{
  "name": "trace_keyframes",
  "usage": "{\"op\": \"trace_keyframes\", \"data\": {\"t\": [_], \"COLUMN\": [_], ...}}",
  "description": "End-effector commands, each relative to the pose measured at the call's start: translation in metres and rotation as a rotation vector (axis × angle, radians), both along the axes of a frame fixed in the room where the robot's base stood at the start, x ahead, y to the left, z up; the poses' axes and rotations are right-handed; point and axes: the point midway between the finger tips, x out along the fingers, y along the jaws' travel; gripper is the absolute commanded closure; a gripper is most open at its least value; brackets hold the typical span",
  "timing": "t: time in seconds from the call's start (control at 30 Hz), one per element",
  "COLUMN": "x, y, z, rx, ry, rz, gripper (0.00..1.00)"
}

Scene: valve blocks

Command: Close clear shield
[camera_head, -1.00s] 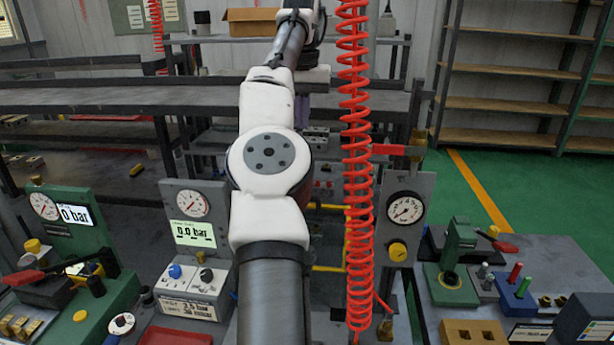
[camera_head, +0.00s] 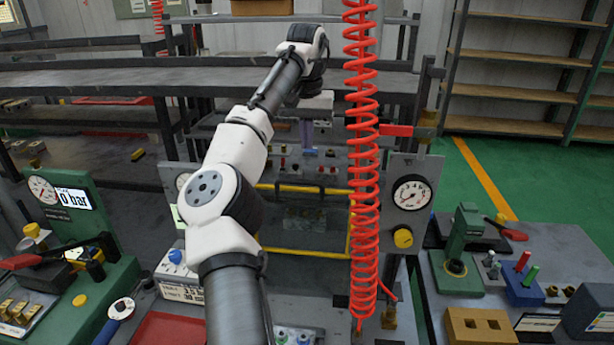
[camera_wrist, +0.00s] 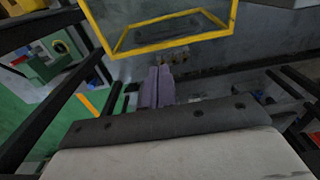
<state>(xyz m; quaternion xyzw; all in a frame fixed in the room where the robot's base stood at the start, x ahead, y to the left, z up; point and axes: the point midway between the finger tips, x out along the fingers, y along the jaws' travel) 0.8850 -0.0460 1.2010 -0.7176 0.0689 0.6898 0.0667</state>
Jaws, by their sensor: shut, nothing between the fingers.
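The clear shield (camera_head: 300,222) is a see-through panel in a yellow frame, in the middle of the head view behind my forearm. My arm hides its left part. In the wrist view the shield's yellow-edged pane (camera_wrist: 165,25) fills the top middle and its upper part is cut off. My gripper (camera_head: 307,138) is above and beyond the shield's upper yellow bar in the head view. Its purple fingers (camera_wrist: 157,88) are shut and empty in the wrist view, just below the yellow edge in the picture. I cannot tell whether they touch the frame.
A red coiled hose (camera_head: 362,150) hangs just right of the shield. A gauge panel (camera_head: 412,192) with a yellow knob stands to its right. Green valve blocks stand on the left (camera_head: 75,225) and right (camera_head: 463,255). A dark shelf (camera_head: 110,80) runs behind.

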Motion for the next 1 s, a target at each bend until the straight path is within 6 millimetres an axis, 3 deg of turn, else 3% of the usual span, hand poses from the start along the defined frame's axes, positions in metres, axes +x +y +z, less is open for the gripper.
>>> {"op": "trace_keyframes", "data": {"t": [0.03,0.43,0.63,1.0], "x": [0.0,0.003,0.003,0.004], "y": [0.0,0.0,-0.001,-0.001], "z": [-0.014,-0.081,-0.094,-0.095], "rx": [-0.003,0.0,0.0,0.0], "ry": [0.003,0.0,-0.001,-0.002], "rz": [-0.002,0.0,0.001,0.001], "gripper": [1.0,1.0,1.0,1.0]}}
